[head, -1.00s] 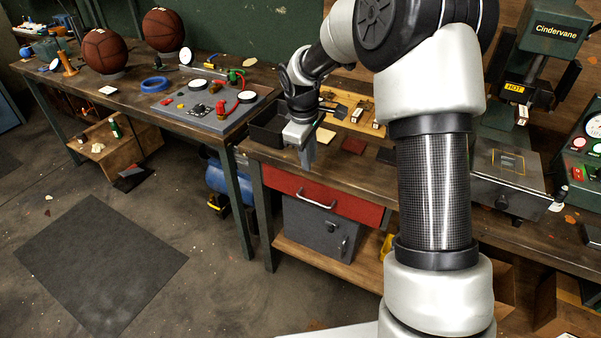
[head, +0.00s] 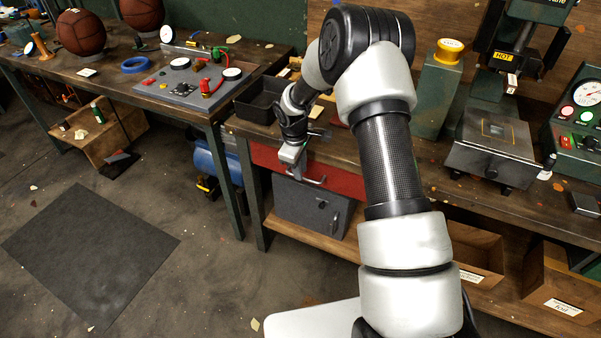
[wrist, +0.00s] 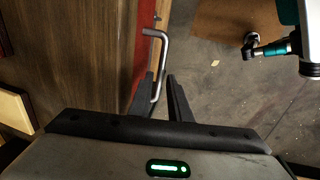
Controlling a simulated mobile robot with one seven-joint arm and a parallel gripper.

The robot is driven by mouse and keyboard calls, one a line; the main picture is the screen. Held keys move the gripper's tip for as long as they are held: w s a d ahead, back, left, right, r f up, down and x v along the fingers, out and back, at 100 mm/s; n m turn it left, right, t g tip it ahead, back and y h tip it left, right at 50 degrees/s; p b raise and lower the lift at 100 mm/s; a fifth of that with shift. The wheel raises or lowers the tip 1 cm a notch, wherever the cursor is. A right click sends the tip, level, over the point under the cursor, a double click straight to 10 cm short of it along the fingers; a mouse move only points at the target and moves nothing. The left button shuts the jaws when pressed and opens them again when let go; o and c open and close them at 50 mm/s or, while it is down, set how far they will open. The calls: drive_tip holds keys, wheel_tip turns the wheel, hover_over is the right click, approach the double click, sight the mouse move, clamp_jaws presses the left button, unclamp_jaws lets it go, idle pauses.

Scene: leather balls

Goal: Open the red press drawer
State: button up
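The red press drawer (head: 338,182) sits under the edge of the right workbench and looks shut. Its metal bar handle (head: 308,180) is on its front. In the wrist view the handle (wrist: 163,62) runs down from the top towards my fingers, and the red drawer front (wrist: 142,60) is a strip left of it. My gripper (head: 297,168) is at the drawer front by the handle. In the wrist view my gripper (wrist: 164,85) has its two fingers apart, with the lower end of the handle between them, close to the left finger. Whether they touch it is unclear.
A grey cabinet (head: 307,212) stands below the drawer. A black tray (head: 262,100) lies on the bench above. A press with a steel plate (head: 492,150) stands to the right. Open floor (head: 200,262) lies in front at the left.

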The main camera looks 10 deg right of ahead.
drive_tip(key=shift+w+d+f, duration=0.1)
drive_tip(key=shift+w+f, duration=0.05)
drive_tip(key=shift+f, duration=0.6)
clamp_jaws()
drive_tip(key=s+a+b, duration=0.3)
drive_tip(key=s+a, duration=0.5)
drive_tip(key=s, duration=0.3)
drive_tip(key=s+a+b, duration=0.4)
drive_tip(key=s+a, duration=0.3)
drive_tip(key=s, duration=0.3)
drive_tip(key=shift+s+a, duration=0.35)
unclamp_jaws()
